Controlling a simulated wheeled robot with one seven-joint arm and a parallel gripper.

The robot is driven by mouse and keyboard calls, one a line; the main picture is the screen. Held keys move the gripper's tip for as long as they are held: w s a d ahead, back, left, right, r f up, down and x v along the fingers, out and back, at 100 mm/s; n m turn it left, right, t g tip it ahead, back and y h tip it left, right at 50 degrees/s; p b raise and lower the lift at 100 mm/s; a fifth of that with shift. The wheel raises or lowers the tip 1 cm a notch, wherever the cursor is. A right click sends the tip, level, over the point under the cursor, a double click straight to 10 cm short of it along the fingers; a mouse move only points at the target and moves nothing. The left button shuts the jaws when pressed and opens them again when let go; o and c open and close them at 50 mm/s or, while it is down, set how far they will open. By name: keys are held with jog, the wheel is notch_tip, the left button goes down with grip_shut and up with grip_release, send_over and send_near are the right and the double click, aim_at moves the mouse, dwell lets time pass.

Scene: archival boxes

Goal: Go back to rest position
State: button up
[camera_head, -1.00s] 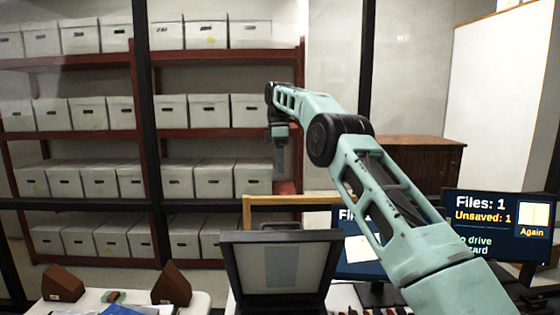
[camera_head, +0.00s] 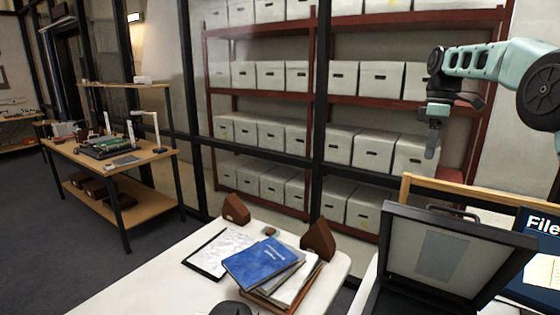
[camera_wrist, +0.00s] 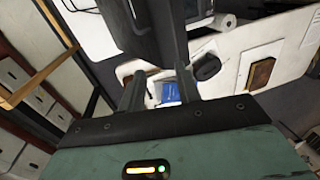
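My gripper (camera_head: 433,140) hangs pointing down at the upper right of the head view, in front of the shelves and above the open lid of a dark case-like device (camera_head: 445,255). In the wrist view its two fingers (camera_wrist: 160,88) stand apart, and nothing is held between them. A blue patch shows beyond the gap. The gripper is clear of the table in the head view. My arm comes in from the right edge.
A white table (camera_head: 130,285) holds a blue folder (camera_head: 262,262), a clipboard (camera_head: 217,252) and brown wedge-shaped blocks (camera_head: 318,241). Shelves of archival boxes (camera_head: 340,145) stand behind glass. A wooden workbench (camera_head: 115,165) is at left. Open floor lies at left.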

jog(key=s+a+f+m+b, duration=0.15)
jog(key=s+a+f, duration=0.25)
jog(key=s+a, duration=0.6)
jog(key=s+a+f+b, duration=0.35)
jog(key=s+a, duration=0.35)
jog(key=a, duration=0.7)
jog(key=s+f+b, duration=0.1)
jog(key=s+f, duration=0.3)
jog(key=s, duration=0.4)
jog(key=s+f+m+t, duration=0.1)
jog(key=s+f, duration=0.4)
jog(key=s, duration=0.4)
jog(key=s+a+f+b, duration=0.1)
jog(key=s+f, duration=0.4)
jog(key=s, duration=0.4)
jog(key=shift+f+t+h+b, duration=0.15)
jog(key=shift+t+h+b, duration=0.15)
jog(key=shift+h, duration=0.1)
